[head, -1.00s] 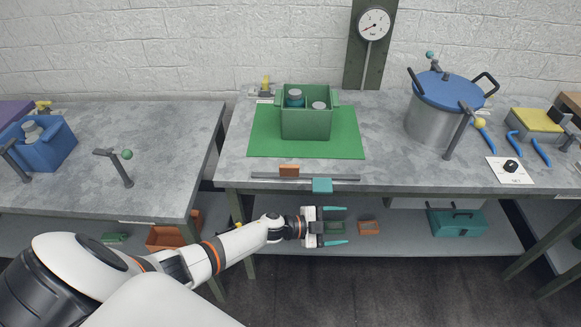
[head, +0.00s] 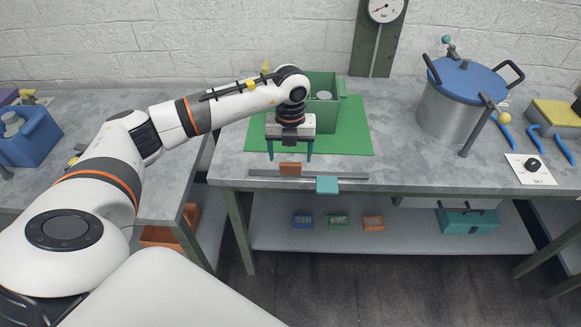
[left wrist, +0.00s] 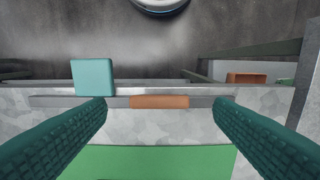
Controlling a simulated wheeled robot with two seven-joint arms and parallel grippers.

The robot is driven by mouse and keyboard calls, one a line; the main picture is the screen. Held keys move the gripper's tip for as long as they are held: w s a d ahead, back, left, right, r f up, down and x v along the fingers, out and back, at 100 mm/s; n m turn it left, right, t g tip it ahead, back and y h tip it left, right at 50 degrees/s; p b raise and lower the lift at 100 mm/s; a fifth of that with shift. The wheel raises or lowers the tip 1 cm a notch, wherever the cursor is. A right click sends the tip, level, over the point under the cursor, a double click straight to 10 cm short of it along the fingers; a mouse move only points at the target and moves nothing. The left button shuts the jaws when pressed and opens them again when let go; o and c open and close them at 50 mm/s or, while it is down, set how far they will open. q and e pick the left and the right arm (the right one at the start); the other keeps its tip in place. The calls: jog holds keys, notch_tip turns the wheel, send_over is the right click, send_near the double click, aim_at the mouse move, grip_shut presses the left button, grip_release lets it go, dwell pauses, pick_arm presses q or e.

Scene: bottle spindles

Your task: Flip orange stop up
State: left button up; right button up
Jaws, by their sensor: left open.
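The orange stop (head: 290,169) is a small block on a grey metal rail (head: 346,175) along the front edge of the middle table. It also shows in the left wrist view (left wrist: 159,101), lying low along the rail. A teal stop (head: 327,185) sits on the same rail to its right and hangs over the table edge; it shows left of the orange one in the left wrist view (left wrist: 93,77). My left gripper (head: 289,157) points down, open and empty, just above and behind the orange stop, with a finger out to either side. My right gripper is out of view.
A green bin (head: 325,108) on a green mat (head: 348,138) stands behind my gripper, partly hidden by my arm. A steel pot (head: 450,112) with a blue lid stands to the right. Small trays (head: 338,221) lie on the shelf below.

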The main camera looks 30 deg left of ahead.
aim_at(291, 166)
pick_arm(q)
notch_tip(291, 166, down, 7)
jog(key=shift+f+p, duration=0.15)
jog(key=shift+p, duration=0.4)
jog(key=c, duration=1)
jog(key=shift+w+a+g+h+b, duration=0.3)
jog(key=shift+w+g+h+b, duration=0.2)
jog(key=shift+g+h+b, duration=0.45)
jog(key=shift+r+g, duration=0.35)
jog(key=shift+g, duration=0.1)
jog(key=o, duration=1)
